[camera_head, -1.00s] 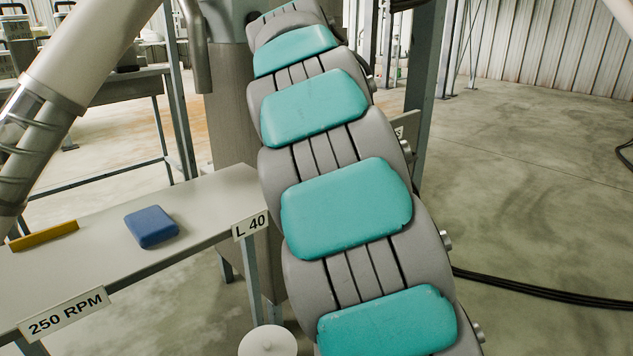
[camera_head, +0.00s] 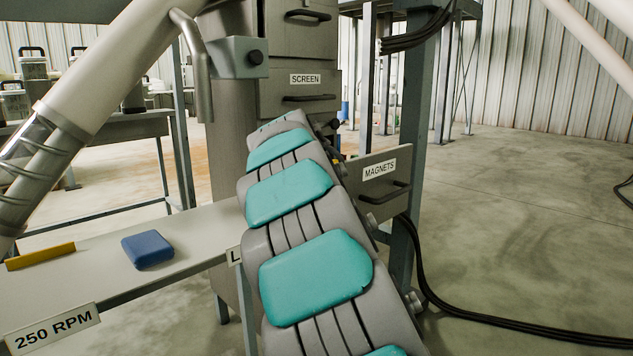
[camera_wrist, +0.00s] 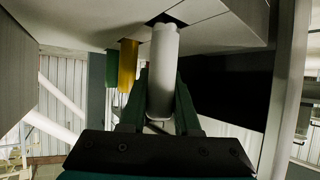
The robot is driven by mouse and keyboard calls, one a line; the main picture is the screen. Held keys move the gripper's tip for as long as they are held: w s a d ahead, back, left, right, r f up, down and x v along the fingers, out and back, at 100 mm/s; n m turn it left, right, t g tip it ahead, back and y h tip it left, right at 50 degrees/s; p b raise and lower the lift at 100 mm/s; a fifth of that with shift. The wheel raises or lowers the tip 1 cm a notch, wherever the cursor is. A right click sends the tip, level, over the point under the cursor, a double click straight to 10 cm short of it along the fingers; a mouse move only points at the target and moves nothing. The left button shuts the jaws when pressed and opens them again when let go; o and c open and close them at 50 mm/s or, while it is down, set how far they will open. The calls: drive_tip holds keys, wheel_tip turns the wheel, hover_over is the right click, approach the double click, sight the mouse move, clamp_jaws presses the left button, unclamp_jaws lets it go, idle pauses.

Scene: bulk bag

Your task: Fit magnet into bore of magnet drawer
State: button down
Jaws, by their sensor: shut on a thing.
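The magnet (camera_wrist: 163,72) is a pale grey cylinder in the wrist view. My gripper (camera_wrist: 161,85) is shut on it, with a dark finger on each side. The magnet's far end is at a dark opening (camera_wrist: 160,19) in a pale surface; I cannot tell whether it has entered. The magnet drawer (camera_head: 385,190), grey with a "MAGNETS" label and a dark handle, stands pulled out of the cabinet, right of my arm in the head view. There my arm hides the gripper, the magnet and most of the drawer.
A yellow piece (camera_wrist: 128,66) and a green piece (camera_wrist: 112,68) project from the pale surface beside the magnet. The "SCREEN" drawer (camera_head: 300,98) is above. A grey post and black cables (camera_head: 440,300) are right of the drawer. A bench holds a blue block (camera_head: 147,249).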

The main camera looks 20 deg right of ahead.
drive_tip(key=shift+f, duration=0.5)
drive_tip(key=shift+f, duration=0.15)
drive_tip(key=c, duration=0.9)
unclamp_jaws()
drive_tip(key=shift+r, duration=0.2)
drive_tip(key=v, duration=1.2)
drive_tip(key=shift+s+f+p, duration=0.1)
drive_tip(key=shift+p, duration=0.2)
